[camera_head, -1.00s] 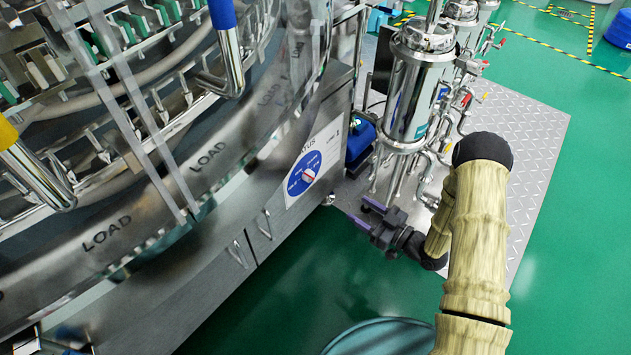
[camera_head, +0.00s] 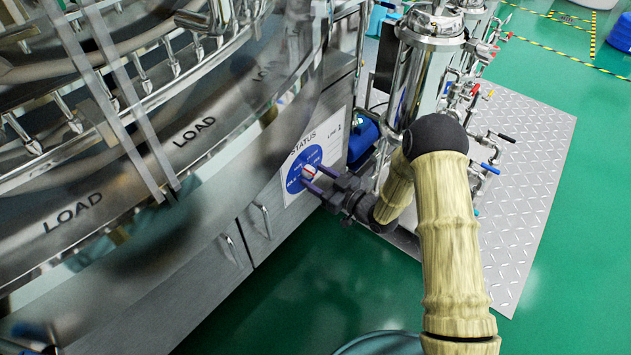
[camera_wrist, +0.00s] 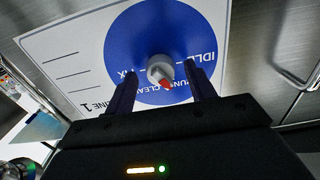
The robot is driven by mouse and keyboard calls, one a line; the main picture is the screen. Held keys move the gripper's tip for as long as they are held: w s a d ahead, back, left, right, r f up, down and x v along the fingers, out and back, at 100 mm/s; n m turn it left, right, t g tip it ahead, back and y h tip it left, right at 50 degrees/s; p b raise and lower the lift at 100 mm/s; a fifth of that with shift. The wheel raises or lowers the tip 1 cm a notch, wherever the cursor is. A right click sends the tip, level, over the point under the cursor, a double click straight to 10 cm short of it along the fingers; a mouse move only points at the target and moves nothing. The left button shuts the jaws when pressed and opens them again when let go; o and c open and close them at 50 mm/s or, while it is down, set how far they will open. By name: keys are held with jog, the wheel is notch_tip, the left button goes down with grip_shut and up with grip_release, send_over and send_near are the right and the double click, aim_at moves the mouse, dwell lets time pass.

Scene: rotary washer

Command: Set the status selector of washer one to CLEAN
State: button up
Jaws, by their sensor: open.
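The status selector is a blue disc (camera_head: 297,165) on a white plate (camera_head: 328,137) fixed to the washer's steel side panel. In the wrist view the blue disc (camera_wrist: 130,35) carries a small grey knob (camera_wrist: 160,67) with a red pointer mark. The lettering appears upside down there; the red mark points toward the lower right of the picture, near the RUN and CLEAN words. My gripper (camera_head: 312,180) is open, its two dark fingers reaching to the dial. In the wrist view the fingers (camera_wrist: 160,85) stand on either side of the knob, and contact cannot be told.
Drawer handles (camera_head: 265,222) sit on the panel left of the dial. A steel cylinder with valves (camera_head: 425,75) stands close behind my arm on a diamond-plate platform (camera_head: 525,150). A blue container (camera_head: 362,138) is right of the plate. Green floor (camera_head: 290,300) is clear in front.

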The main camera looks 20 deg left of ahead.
jog(key=shift+w+a, duration=0.2)
jog(key=shift+a, duration=0.2)
jog(key=c, duration=1)
